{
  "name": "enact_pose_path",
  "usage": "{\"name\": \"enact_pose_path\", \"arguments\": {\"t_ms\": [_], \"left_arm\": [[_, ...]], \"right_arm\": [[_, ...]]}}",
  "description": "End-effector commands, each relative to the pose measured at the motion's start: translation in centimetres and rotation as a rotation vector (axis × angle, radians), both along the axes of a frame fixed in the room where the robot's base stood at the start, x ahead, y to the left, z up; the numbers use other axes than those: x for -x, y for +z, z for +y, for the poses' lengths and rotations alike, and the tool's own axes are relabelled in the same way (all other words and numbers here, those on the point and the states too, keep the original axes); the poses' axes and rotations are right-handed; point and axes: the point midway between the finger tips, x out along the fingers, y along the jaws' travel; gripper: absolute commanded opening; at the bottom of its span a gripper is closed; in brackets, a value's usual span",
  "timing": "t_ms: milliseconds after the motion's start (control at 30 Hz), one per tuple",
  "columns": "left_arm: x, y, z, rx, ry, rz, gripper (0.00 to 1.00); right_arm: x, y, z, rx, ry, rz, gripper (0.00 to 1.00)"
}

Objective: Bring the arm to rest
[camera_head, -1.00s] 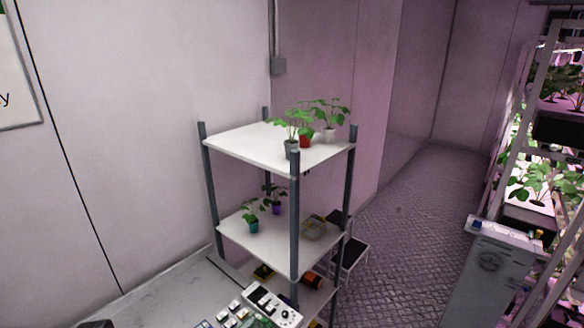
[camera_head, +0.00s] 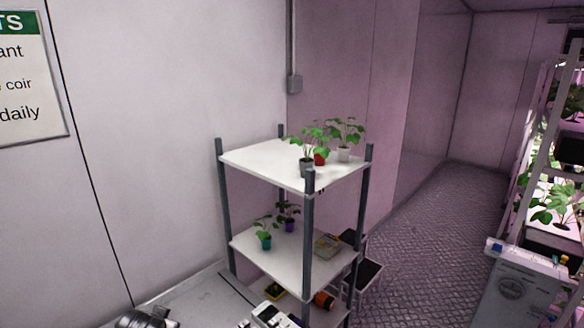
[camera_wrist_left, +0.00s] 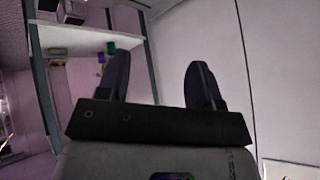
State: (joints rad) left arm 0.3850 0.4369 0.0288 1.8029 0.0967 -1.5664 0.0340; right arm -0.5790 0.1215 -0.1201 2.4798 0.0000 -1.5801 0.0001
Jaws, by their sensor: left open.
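My left gripper (camera_wrist_left: 158,78) shows in the left wrist view with its two dark fingers spread apart and nothing between them. The shelf rack (camera_wrist_left: 75,40) shows sideways behind the fingers, at the upper left of that view, apart from them as far as I can tell. In the head view a dark rounded part, possibly of my left arm, shows at the bottom edge on the left; the gripper cannot be made out there. My right gripper is in neither view.
A white rack (camera_head: 265,160) with grey posts holds potted plants on its top and middle shelves. A wall sign (camera_head: 30,80) hangs at the left. A white cabinet (camera_head: 515,290) and lit plant racks (camera_head: 545,190) stand at the right.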

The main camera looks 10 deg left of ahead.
Motion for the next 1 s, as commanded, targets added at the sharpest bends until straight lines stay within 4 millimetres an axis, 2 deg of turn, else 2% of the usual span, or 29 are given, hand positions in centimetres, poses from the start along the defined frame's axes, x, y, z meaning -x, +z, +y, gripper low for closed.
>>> {"name": "enact_pose_path", "arguments": {"t_ms": [33, 167, 200, 300, 400, 533, 600, 700, 833, 1000], "left_arm": [[1.4, 0.3, -2.7, -0.024, -0.062, -0.020, 0.60], [6.3, 0.3, -9.1, -0.037, -0.177, -0.074, 0.60], [8.2, 0.0, -11.1, -0.027, -0.207, -0.086, 0.60], [13.5, -0.9, -15.2, 0.019, -0.268, -0.090, 0.60], [18.3, -2.6, -18.2, 0.085, -0.304, -0.051, 0.60], [23.8, -6.1, -20.5, 0.165, -0.312, 0.065, 0.60], [26.4, -8.2, -21.2, 0.198, -0.305, 0.137, 0.60], [29.6, -10.2, -21.7, 0.231, -0.291, 0.220, 0.60], [32.6, -11.7, -22.0, 0.253, -0.278, 0.294, 0.60], [34.4, -12.6, -21.9, 0.258, -0.273, 0.338, 0.60]], "right_arm": [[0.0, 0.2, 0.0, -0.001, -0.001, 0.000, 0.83], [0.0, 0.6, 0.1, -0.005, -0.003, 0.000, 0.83], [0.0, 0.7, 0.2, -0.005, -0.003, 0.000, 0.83], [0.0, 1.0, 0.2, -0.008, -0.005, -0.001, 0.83], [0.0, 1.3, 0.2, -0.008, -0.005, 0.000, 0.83], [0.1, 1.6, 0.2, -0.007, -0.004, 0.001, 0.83], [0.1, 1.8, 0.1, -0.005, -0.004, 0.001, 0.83], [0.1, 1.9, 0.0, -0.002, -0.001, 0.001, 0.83], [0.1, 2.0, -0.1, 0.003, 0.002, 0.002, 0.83], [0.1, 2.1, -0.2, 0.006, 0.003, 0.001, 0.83]]}}
